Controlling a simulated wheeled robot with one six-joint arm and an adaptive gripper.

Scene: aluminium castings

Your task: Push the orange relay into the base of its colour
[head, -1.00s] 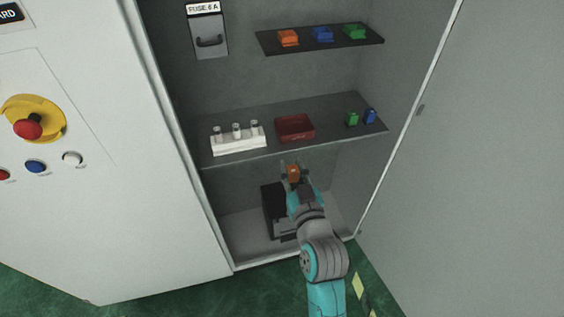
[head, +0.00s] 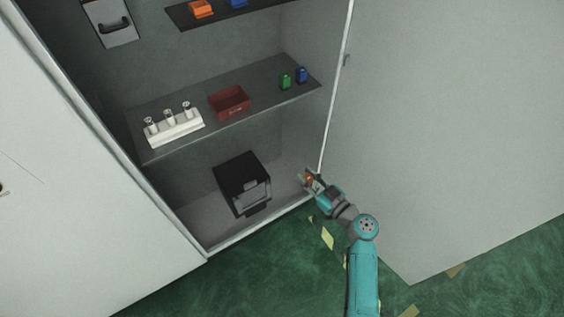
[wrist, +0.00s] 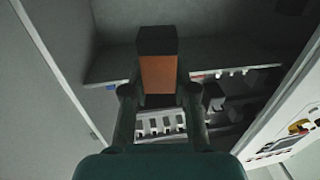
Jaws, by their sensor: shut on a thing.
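My gripper (head: 310,181) is shut on the orange relay (head: 309,176), low at the right edge of the cabinet opening in the head view. In the wrist view the relay (wrist: 158,70) stands between the two fingers, with an orange face and a dark top. The orange base (head: 201,8) sits on the upper shelf at the top edge of the head view, well above and left of my gripper. A blue base (head: 238,3) beside it is partly cut off by the picture edge.
The middle shelf (head: 170,103) holds a white fuse block (head: 175,129), a red bin (head: 230,102), a green relay (head: 285,82) and a blue relay (head: 302,75). A black box (head: 236,172) stands on the cabinet floor. The open door (head: 440,130) is close on the right.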

